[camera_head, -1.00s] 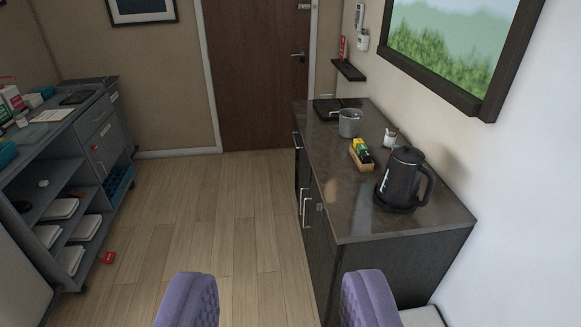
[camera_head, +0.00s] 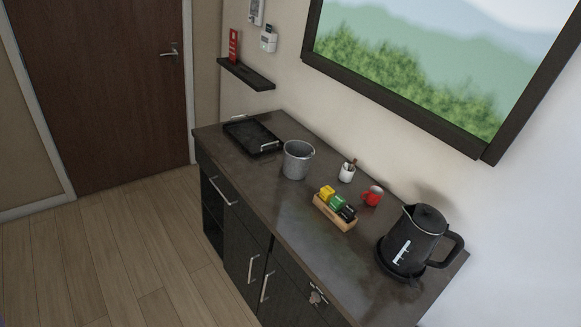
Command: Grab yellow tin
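A small yellow tin (camera_head: 327,193) stands at the left end of a wooden box (camera_head: 334,217) on the dark counter (camera_head: 235,170). Beside it in the box are a green tin (camera_head: 337,203) and a black one (camera_head: 348,213). The tin's upper part shows, and the box wall hides its lower part. My gripper's fingers are not in view now, so its opening cannot be seen.
A black kettle (camera_head: 412,245) stands right of the box, and a red mug (camera_head: 372,196) and white cup (camera_head: 347,172) stand behind it. A metal bucket (camera_head: 297,160) and black tray (camera_head: 252,137) are to the left. The floor (camera_head: 120,270) in front is clear.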

